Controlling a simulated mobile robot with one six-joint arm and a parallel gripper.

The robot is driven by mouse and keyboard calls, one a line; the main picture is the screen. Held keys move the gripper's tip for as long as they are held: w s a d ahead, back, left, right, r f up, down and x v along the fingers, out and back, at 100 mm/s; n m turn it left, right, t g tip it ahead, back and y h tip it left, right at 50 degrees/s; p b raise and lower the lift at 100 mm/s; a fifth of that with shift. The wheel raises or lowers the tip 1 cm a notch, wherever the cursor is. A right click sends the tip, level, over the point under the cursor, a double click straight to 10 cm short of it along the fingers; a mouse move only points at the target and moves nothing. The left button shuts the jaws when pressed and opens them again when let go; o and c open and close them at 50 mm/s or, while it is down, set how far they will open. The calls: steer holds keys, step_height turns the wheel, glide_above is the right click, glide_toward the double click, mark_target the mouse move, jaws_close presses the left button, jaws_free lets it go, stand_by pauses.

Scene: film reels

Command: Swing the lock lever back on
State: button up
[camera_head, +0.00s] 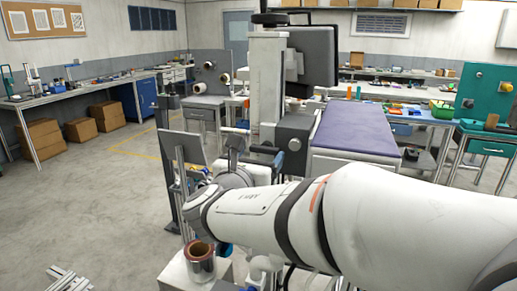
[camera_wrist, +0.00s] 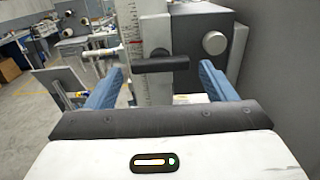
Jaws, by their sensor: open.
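The lock lever (camera_wrist: 160,65) is a short black bar, lying nearly level in the wrist view in front of a pale column with a ruled scale (camera_wrist: 132,35). My gripper (camera_wrist: 160,72) is open, with one blue finger to the left of the lever and one to the right. Neither finger visibly touches it; the exact depth between them is hard to judge. A round grey knob (camera_wrist: 214,43) sits to the right of the lever. In the head view, the column (camera_head: 265,85) stands beyond my arm, which partly hides the area around my gripper.
A purple-topped table (camera_head: 353,130) stands right of the column. A tilted grey panel (camera_wrist: 60,88) is at the left in the wrist view. The floor at left is mostly open.

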mark_target(264, 149)
steer(key=shift+x, duration=1.85)
